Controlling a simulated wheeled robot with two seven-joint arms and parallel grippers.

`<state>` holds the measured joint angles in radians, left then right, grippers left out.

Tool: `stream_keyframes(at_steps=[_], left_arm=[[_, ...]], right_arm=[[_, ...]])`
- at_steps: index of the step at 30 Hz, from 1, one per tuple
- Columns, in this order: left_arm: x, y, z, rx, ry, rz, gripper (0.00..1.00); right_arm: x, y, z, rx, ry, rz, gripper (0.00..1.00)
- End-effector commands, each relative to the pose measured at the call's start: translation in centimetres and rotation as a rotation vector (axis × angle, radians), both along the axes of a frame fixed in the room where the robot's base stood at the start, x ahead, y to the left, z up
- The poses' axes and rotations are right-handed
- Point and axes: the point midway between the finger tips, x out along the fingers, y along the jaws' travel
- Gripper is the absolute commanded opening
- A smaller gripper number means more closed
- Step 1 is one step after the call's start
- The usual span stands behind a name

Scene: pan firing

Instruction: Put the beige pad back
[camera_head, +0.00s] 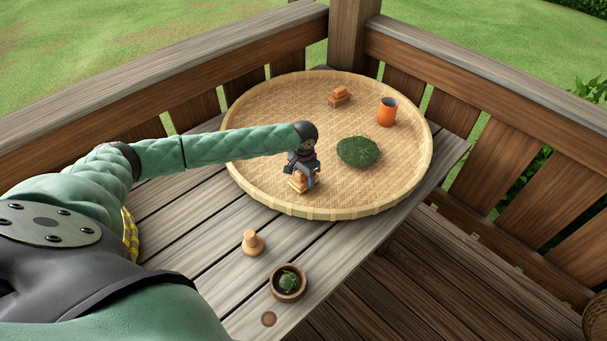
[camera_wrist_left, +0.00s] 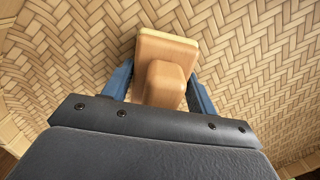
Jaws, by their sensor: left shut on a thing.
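The beige pad (camera_wrist_left: 167,52) is a light wooden block with a raised grip, seen close in the left wrist view. In the head view the pad (camera_head: 298,182) is at the near left part of the woven round tray (camera_head: 262,105), partly hidden by my gripper. My left gripper (camera_head: 303,180) is over the tray, with its blue fingers on both sides of the pad's grip, shut on it. Whether the pad touches the tray cannot be told. My right gripper is not in view.
A dark green leaf pile (camera_head: 358,151) lies mid-tray. An orange cup (camera_head: 387,112) and an orange-brown block (camera_head: 340,96) stand farther back on the tray. On the wooden table (camera_head: 200,228) are a knobbed wooden piece (camera_head: 252,243) and a bowl (camera_head: 288,283) with green contents. Railings enclose the far sides.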

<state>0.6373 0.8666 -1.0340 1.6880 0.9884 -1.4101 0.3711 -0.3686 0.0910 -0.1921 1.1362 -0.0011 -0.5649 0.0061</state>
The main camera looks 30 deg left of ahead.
Motion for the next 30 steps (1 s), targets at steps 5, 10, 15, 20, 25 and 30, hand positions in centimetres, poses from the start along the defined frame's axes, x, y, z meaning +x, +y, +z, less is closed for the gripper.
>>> stream_keyframes(at_steps=[5,10,15,20,25,30], left_arm=[[0.01,0.02,-0.09,0.000,0.000,0.000,0.01],[0.00,0.02,-0.12,0.000,0.000,0.000,0.01],[-0.01,0.04,-0.52,0.000,0.000,0.001,0.01],[-0.01,0.06,-0.72,0.001,0.000,0.001,0.73],[-0.01,0.05,-0.70,0.001,0.000,0.001,0.79],[-0.01,0.04,-0.71,0.001,0.000,0.001,0.79]], right_arm=[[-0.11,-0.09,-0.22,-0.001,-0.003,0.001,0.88],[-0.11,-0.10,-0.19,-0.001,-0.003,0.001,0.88],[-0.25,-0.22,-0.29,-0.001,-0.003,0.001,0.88],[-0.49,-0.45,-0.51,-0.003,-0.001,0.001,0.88],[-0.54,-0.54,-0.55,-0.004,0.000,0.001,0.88],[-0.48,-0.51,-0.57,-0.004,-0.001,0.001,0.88]])
